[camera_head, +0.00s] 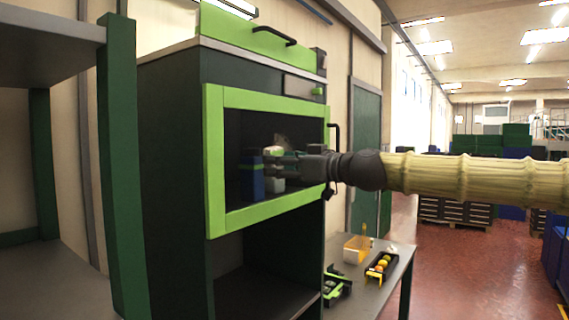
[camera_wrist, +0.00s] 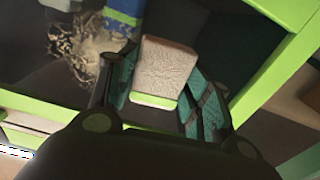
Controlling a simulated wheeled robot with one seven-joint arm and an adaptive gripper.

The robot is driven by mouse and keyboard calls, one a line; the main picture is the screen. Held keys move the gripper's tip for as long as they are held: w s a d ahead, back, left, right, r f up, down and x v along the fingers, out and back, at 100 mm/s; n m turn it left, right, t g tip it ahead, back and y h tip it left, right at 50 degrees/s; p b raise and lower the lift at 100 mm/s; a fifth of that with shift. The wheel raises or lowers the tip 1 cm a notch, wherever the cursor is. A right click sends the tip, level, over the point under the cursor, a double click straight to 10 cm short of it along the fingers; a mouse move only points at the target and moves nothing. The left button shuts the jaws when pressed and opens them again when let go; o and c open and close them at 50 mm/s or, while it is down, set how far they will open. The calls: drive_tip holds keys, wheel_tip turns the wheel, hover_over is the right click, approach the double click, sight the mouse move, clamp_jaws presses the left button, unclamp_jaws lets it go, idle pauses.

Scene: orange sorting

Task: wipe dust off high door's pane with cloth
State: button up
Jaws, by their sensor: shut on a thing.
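The high door (camera_head: 213,165) has a bright green frame around a dark pane (camera_head: 240,125), and it looks closed. My gripper (camera_head: 272,159) is shut on the cloth (camera_head: 273,150), a pale pad with a green edge, in front of the pane. In the wrist view the cloth (camera_wrist: 168,70) sits between the two teal-padded fingers of my gripper (camera_wrist: 155,98). A brownish, streaky dust patch (camera_wrist: 82,45) shows on the pane left of the cloth. I cannot tell whether the cloth touches the glass.
Blue and white items (camera_head: 250,183) show behind the pane. A door handle (camera_head: 336,140) stands at the frame's right. Shelving (camera_head: 122,160) stands left.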

drive_tip(key=shift+b+x, duration=0.4)
drive_tip(key=shift+x, duration=0.6)
idle(1.0)
drive_tip(key=shift+w+d, duration=0.1)
drive_tip(key=shift+w+d+f+b, duration=0.1)
drive_tip(key=shift+w+d+b, duration=0.55)
drive_tip(key=shift+w+d, duration=0.35)
drive_tip(key=w+d+b, duration=0.2)
drive_tip(key=w+d, duration=0.2)
drive_tip(key=w, duration=0.2)
drive_tip(key=shift+w, duration=0.35)
drive_tip(key=shift+w+d, duration=0.1)
drive_tip(key=shift+d, duration=0.05)
drive_tip(key=shift+r+b, duration=1.05)
drive_tip(key=shift+b, duration=0.3)
idle(0.6)
